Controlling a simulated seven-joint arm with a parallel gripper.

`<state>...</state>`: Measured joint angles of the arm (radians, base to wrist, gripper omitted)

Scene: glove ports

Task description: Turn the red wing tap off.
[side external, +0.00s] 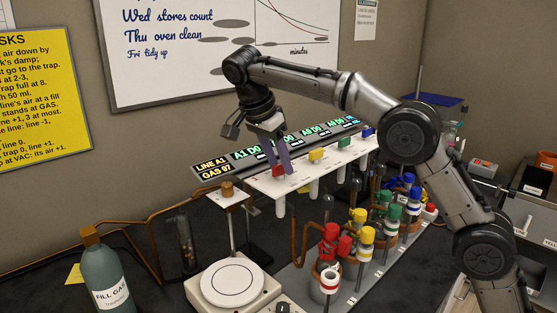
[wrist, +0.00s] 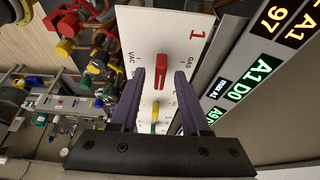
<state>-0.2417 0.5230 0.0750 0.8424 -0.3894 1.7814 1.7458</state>
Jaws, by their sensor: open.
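The red wing tap (side external: 278,170) stands on top of the white panel (side external: 252,184), at its near left end. In the wrist view the red wing tap (wrist: 160,73) sits by a red "1", with "VAC" to its left and "GAS" to its right. Its wing runs nearly up and down in that picture, between the two words. My gripper (side external: 279,160) points down over the tap and is open. In the wrist view my gripper (wrist: 160,78) has one finger on each side of the wing, with gaps showing. Contact cannot be told.
A yellow tap (side external: 316,154) and a blue tap (side external: 368,133) stand farther along the panel. A display strip (side external: 247,154) behind reads "LINE A1 GAS 97" and "A1 D0". Red-capped glassware (side external: 329,240), a white round-topped device (side external: 232,283) and a fill gas bottle (side external: 106,272) stand in front.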

